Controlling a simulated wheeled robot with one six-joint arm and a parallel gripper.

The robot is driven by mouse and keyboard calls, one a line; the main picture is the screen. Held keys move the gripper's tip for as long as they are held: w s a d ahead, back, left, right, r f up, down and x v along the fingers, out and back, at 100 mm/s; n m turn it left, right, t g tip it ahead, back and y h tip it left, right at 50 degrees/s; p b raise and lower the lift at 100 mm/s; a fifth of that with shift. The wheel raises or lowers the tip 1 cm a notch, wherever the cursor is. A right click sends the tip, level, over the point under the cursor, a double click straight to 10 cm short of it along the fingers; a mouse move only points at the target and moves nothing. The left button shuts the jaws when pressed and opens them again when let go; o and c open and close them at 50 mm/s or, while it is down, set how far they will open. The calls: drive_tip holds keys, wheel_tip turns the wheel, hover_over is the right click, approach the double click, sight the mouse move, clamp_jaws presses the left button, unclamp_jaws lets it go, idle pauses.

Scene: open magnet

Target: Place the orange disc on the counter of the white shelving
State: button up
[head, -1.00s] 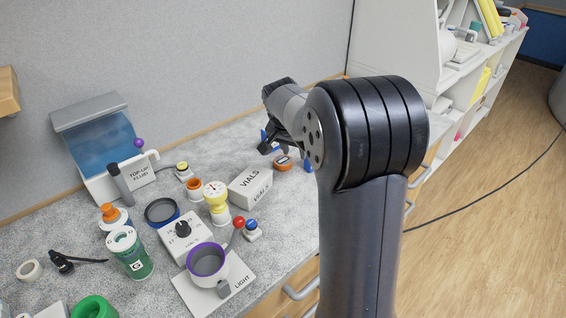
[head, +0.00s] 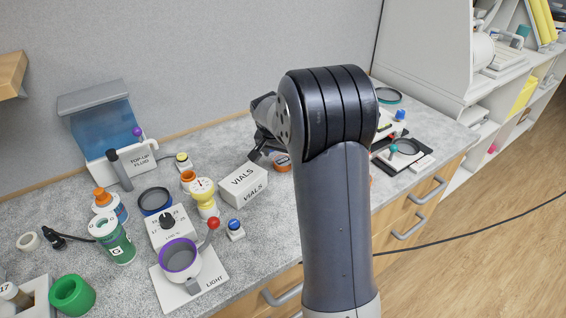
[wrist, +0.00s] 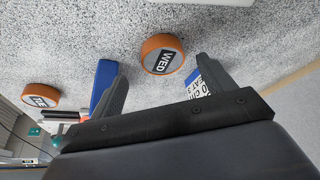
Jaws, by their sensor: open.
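An orange disc with a dark label reading WED (wrist: 161,54) lies on the speckled grey counter in the wrist view. My gripper (wrist: 160,65) is open, its two fingers on either side of this disc with gaps, and nothing is held. A second orange disc (wrist: 40,96) with a dark label lies farther left. In the head view, one orange disc (head: 282,163) shows beside my gripper (head: 260,148), right of the VIALS box; its label is unreadable there. My arm hides part of the counter. The white shelving (head: 425,40) stands at the upper right, holding several items.
The white VIALS box (head: 240,185) stands close to my gripper. A blue-button device (head: 235,228), a red-knobbed lever stand (head: 190,285) and several jars crowd the left. Wooden floor is open at the right.

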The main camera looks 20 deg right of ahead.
sight(282, 161)
drive_tip(key=x, duration=0.4)
drive_tip(key=shift+w+a+p, duration=0.1)
drive_tip(key=shift+w+p, duration=0.05)
drive_tip(key=shift+p, duration=0.25)
drive_tip(key=c, duration=1.2)
